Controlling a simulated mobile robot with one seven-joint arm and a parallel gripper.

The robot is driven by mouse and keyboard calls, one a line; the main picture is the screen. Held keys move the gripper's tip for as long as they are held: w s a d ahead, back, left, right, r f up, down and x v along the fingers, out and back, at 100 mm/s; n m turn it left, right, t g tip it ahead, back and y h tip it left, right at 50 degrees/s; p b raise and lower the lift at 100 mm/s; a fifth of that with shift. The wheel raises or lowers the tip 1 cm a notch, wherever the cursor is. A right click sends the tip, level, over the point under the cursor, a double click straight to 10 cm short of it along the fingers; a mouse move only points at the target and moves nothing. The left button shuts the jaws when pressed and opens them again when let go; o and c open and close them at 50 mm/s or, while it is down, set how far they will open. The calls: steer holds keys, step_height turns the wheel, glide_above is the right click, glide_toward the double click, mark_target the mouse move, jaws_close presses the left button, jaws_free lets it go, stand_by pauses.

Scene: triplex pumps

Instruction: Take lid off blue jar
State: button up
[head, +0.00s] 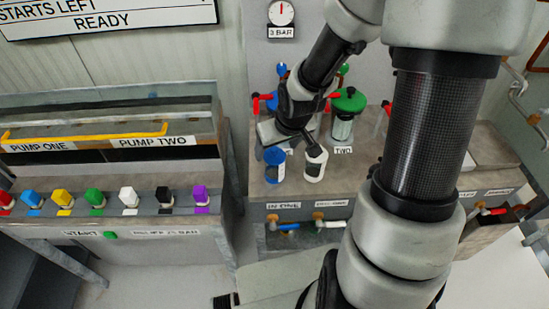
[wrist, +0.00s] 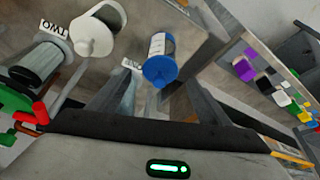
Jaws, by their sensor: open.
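The blue jar (head: 275,173) stands upright on the grey counter, with its blue lid (head: 274,155) on top. In the wrist view the blue lid (wrist: 160,68) shows beyond my fingers, between them and apart from both. My gripper (wrist: 160,90) is open and empty. In the head view my gripper's pale body is just above and behind the blue jar, and its fingers are partly hidden.
A white jar (head: 315,165) stands close to the right of the blue jar; it also shows in the wrist view (wrist: 97,30). A green-lidded glass jar (head: 343,128) and red handles stand behind. A panel of coloured buttons (head: 130,200) is at left.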

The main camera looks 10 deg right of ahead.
steer(key=shift+x, duration=1.05)
steer(key=c, duration=1.1)
steer(key=shift+r, duration=0.1)
